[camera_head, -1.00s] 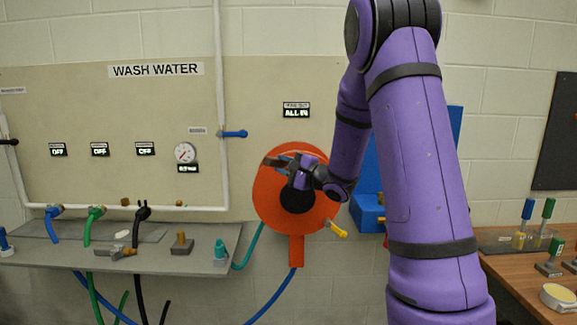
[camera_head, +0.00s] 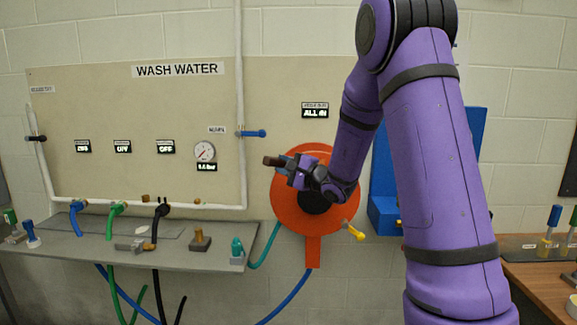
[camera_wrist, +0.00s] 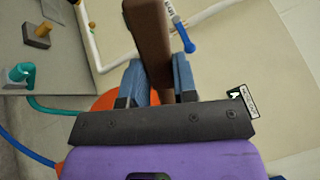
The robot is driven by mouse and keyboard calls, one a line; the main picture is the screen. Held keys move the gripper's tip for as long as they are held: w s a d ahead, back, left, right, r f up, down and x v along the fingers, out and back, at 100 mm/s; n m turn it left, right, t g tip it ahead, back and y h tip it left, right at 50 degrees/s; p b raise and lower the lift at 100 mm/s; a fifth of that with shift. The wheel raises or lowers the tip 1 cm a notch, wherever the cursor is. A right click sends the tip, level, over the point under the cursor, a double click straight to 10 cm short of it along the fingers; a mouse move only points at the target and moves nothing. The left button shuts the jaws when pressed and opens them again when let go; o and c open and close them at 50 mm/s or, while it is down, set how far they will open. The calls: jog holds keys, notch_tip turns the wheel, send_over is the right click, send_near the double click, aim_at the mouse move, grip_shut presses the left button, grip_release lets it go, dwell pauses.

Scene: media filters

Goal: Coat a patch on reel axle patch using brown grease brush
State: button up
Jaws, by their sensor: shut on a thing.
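My gripper (camera_head: 289,168) is shut on a brown, bar-like thing, the brown grease brush (camera_head: 273,161). It points left out of the jaws. My wrist covers part of the reel and hub. I cannot make out an axle patch. The brush's tip shows at the reel's upper left edge; contact is unclear.
A grey shelf (camera_head: 130,258) at left holds hose ends and small blocks. A blue wall lever (camera_head: 252,133) is above left of the reel. A yellow handle (camera_head: 355,232) juts from its lower right. A blue bracket (camera_head: 383,214) stands right, behind my arm. A wooden table (camera_head: 540,288) is at far right.

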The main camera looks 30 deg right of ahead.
aim_at(271, 166)
jog(key=shift+s+a, duration=0.55)
jog(key=shift+s, duration=0.3)
jog(key=shift+s+a, duration=0.6)
jog(key=shift+s, duration=0.25)
jog(key=shift+s+a, duration=0.55)
jog(key=shift+s, duration=0.3)
jog(key=shift+s+a, duration=0.4)
jog(key=shift+s, duration=0.25)
jog(key=shift+s+a, duration=0.4)
jog(key=shift+s, duration=0.2)
